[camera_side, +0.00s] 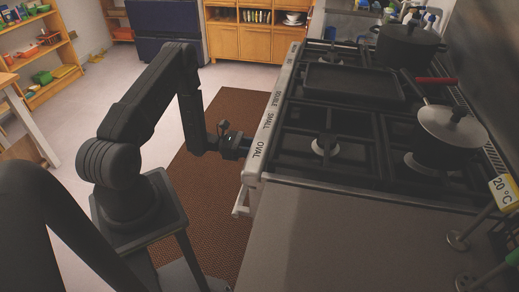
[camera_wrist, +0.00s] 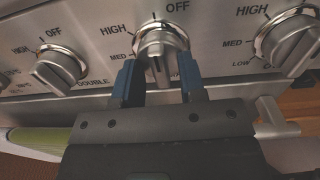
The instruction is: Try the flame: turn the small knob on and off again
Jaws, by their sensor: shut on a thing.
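My gripper (camera_wrist: 160,76) has its two blue-tipped fingers on either side of the middle silver knob (camera_wrist: 161,45) on the stove's front panel and is shut on it. The knob's grip bar stands roughly upright, with OFF printed just above it and HIGH and MED to its left. Its name label is hidden behind my gripper. The neighbouring left knob is marked DOUBLE. In the side view my gripper (camera_side: 236,146) reaches the stove front near the SMALL and OVAL labels; the knob is hidden there. No flame shows on the burners.
The left knob (camera_wrist: 58,69) and right knob (camera_wrist: 288,44) flank my fingers closely. A handle bar runs below the panel. The counter (camera_side: 340,240) in front is clear.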

